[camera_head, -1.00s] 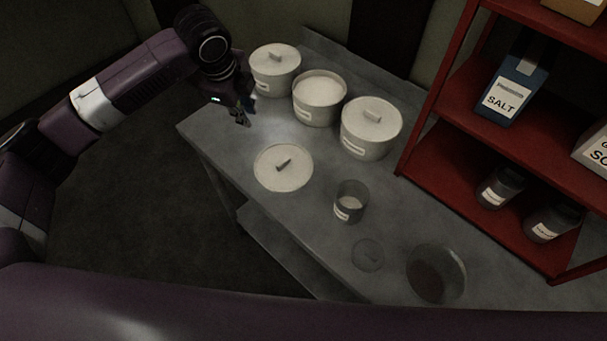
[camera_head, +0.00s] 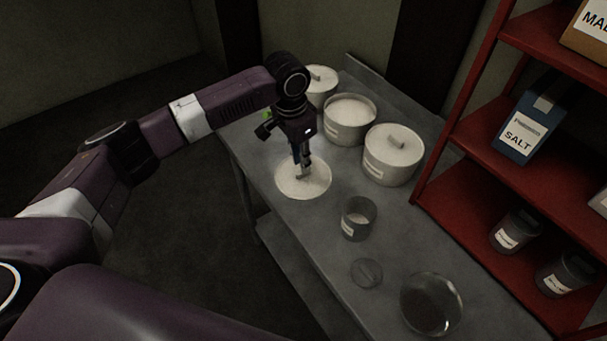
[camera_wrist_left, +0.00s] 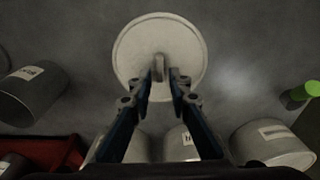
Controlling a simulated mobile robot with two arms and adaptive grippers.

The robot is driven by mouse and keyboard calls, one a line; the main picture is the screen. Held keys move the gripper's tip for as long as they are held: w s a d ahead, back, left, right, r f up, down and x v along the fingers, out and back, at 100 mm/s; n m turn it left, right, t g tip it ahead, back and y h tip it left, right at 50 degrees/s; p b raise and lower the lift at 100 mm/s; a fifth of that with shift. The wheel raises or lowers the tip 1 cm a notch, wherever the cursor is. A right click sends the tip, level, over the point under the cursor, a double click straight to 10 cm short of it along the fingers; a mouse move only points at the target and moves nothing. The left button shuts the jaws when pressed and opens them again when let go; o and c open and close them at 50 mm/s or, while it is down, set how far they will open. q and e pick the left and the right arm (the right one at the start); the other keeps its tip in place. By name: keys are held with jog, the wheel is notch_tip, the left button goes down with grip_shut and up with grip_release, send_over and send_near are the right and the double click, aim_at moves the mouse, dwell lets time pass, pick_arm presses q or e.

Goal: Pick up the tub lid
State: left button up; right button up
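The tub lid (camera_head: 303,184) is a round, pale disc with a raised bar handle, lying flat on the grey table. It also shows in the left wrist view (camera_wrist_left: 135,45), with its handle (camera_wrist_left: 159,68) between the finger lines. My left gripper (camera_head: 303,174) points down over the lid's handle. In the left wrist view the left gripper (camera_wrist_left: 159,88) has its fingers apart, one on each side of the handle, with gaps showing. The open tub (camera_head: 350,118) with pale contents stands behind, between two lidded tubs. My right gripper is not in view.
Lidded tubs (camera_head: 393,155) (camera_head: 321,84) stand along the table's back. A small glass jar (camera_head: 358,218), its loose lid (camera_head: 366,273) and a glass bowl (camera_head: 431,304) are nearer. A red shelf (camera_head: 468,188) holding a salt box (camera_head: 526,127) and jars stands at right.

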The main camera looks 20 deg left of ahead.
aim_at(289, 180)
pick_arm(q)
jog(key=shift+w+d+f+p, duration=0.15)
jog(key=shift+f+p, duration=0.2)
jog(key=shift+f, duration=1.55)
grip_shut()
jog(key=shift+r, duration=0.2)
